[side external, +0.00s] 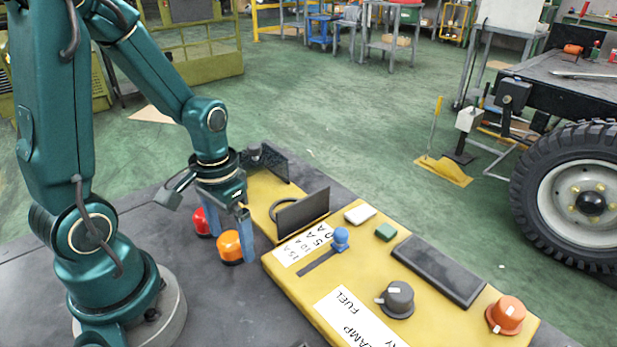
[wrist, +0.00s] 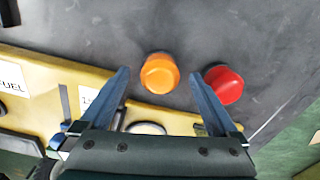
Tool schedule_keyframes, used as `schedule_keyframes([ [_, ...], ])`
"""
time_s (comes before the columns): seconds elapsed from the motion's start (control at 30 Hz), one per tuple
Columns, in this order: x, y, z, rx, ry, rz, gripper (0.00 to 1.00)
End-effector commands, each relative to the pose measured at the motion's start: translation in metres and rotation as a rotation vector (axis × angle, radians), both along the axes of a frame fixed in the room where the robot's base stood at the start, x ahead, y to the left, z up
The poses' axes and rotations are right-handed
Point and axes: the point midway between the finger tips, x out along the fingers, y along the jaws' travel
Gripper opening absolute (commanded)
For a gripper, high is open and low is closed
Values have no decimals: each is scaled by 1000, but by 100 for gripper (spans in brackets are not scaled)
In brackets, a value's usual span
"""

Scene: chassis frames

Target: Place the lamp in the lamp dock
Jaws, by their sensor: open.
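Two domed lamps stand on the dark table beside the yellow panel: an orange lamp (side external: 231,248) and a red lamp (side external: 201,223) just left of it. In the wrist view the orange lamp (wrist: 159,74) lies between my fingertips, and the red lamp (wrist: 225,85) lies outside the right finger. My gripper (side external: 231,232) is open and points down, its fingers on either side of the orange lamp. I cannot tell whether they touch it. A dark ring (side external: 279,209) on the panel, partly hidden by a plate, may be the lamp dock; its label is not readable.
The yellow panel (side external: 335,292) carries upright dark plates (side external: 303,212), a blue slider knob (side external: 341,238), a grey dial (side external: 397,298) and an orange dial (side external: 507,314). A wheeled chassis (side external: 560,85) stands at right. The dark table (side external: 215,300) is clear in front of the lamps.

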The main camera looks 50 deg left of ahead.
Motion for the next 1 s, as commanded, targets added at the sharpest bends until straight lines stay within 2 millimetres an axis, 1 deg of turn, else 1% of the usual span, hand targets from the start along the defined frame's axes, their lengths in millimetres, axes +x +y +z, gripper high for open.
schedule_keyframes([
  [0.03, -1, 0, -4, -2, 4, 0, 96],
  [0.17, 0, 0, -8, 0, 1, 0, 96],
  [0.43, 0, 0, -9, 0, -1, 0, 96],
  [0.47, 0, 0, -9, 0, -1, 0, 84],
  [0.5, 0, 0, -9, 0, -1, -1, 69],
  [0.57, 0, 0, -9, 0, -1, -1, 46],
  [0.6, 0, 0, -9, 0, -1, -1, 31],
  [0.67, 0, 0, -9, 0, -1, -1, 8],
  [0.7, 0, 0, -9, 0, -1, 0, 0],
  [1.0, 0, 0, -7, 1, -3, 0, 0],
])
